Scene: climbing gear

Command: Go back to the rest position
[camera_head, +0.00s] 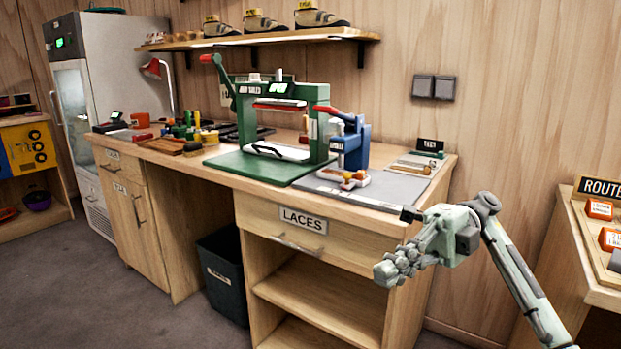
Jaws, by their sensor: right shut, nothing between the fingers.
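My right gripper (384,274) is raised in front of the right end of the workbench, with its arm coming in from the lower right. Its fingers are together and hold nothing. It hangs in the air before the open shelf, below the drawer marked LACES (304,220), and looks apart from the bench. My left gripper is out of the picture.
The wooden workbench (215,171) carries a green press (318,130), a blue press (357,145) and small tools. A dark bin (221,281) stands under it. A ROUTE board table (603,297) is at the right. Grey floor at the lower left is clear.

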